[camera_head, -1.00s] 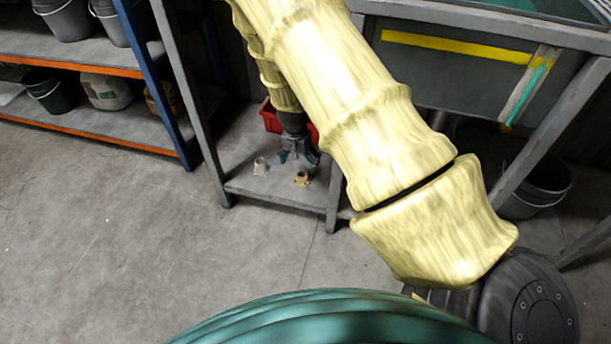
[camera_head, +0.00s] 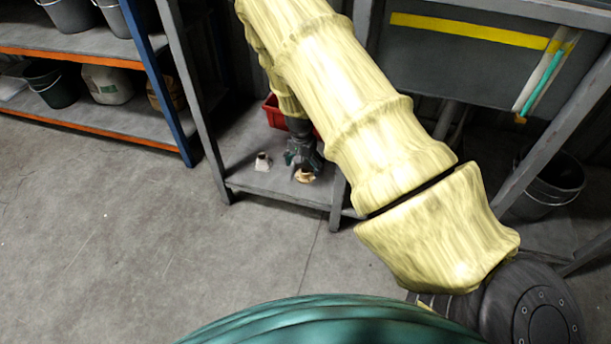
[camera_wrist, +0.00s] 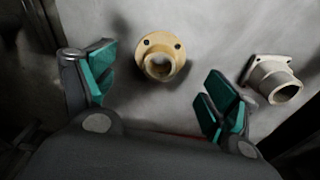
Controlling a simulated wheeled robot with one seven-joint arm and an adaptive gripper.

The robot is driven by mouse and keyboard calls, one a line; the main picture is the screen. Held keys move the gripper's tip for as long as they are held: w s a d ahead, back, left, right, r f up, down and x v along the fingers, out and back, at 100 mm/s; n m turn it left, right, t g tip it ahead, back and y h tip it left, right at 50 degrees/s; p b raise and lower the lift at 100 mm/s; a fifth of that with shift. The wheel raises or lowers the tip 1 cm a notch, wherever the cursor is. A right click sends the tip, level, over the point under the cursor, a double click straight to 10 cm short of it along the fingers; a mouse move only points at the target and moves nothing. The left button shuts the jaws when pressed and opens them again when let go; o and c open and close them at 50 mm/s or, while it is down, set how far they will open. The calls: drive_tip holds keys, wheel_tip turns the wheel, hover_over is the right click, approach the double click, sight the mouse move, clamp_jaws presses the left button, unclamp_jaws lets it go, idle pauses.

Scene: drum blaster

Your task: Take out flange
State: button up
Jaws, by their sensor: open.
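A tan, brass-like flange (camera_wrist: 158,57) with a round holed base and a short tube lies on a grey low shelf (camera_head: 279,182). In the wrist view it sits between and beyond the two teal-padded fingers of my gripper (camera_wrist: 158,97), which are apart and empty. A paler, greyish-white flange (camera_wrist: 272,79) with a squarish base lies to the right, outside the fingers. In the head view my gripper (camera_head: 304,163) is just above the tan flange (camera_head: 304,176), and the pale flange (camera_head: 263,162) is to its left.
A red bin (camera_head: 273,111) stands at the back of the low shelf, partly hidden by my arm. The shelf's frame posts rise at the sides. A blue-and-orange rack (camera_head: 112,143) with buckets is at left. A grey washer tank (camera_head: 455,68) is at upper right.

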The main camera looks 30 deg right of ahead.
sight(305, 170)
drive_tip(key=f, duration=0.1)
drive_tip(key=f+b, duration=0.1)
drive_tip(key=f, duration=0.2)
drive_tip(key=shift+w+d, duration=0.1)
drive_tip(key=shift+d, duration=0.15)
drive_tip(key=c, duration=1.4)
drive_tip(key=shift+r, duration=0.1)
